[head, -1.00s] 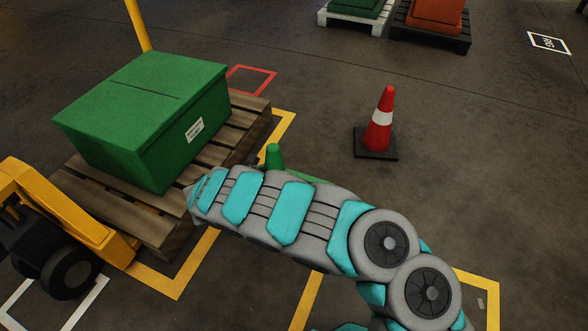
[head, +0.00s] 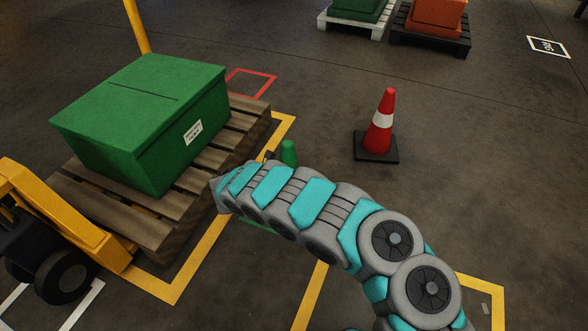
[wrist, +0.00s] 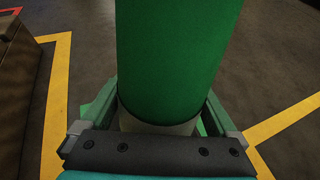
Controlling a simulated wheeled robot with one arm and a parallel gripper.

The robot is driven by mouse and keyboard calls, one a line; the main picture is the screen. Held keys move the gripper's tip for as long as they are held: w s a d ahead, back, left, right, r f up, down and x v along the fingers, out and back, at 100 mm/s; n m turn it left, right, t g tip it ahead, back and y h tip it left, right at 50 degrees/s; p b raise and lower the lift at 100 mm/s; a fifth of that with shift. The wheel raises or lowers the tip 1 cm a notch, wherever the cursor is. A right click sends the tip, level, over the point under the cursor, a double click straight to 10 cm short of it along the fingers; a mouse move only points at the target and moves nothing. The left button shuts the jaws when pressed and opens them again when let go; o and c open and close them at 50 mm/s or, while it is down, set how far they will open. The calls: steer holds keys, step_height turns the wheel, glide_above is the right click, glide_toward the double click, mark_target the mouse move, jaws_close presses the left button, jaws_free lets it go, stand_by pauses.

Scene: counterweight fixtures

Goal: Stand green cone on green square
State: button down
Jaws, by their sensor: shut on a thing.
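The green cone (head: 288,152) shows only its top above my arm in the head view. In the wrist view the green cone (wrist: 175,60) fills the upper middle, with a pale band at its lower end. My gripper (wrist: 160,100) is shut on it, one finger on each side. The green square (head: 258,225) shows as a short strip of line on the floor below my arm. Bright green patches beside the fingers in the wrist view may be the same square. The cone's base and its height above the floor are hidden.
A wooden pallet (head: 230,140) with a green box (head: 140,115) stands left of my arm, close to the cone. A yellow pallet jack (head: 65,215) is at the left edge. A red-and-white cone (head: 383,120) stands to the right.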

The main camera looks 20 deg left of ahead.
jaws_free()
steer(key=shift+f, duration=0.1)
steer(key=p+v, duration=0.2)
steer(key=v, duration=1)
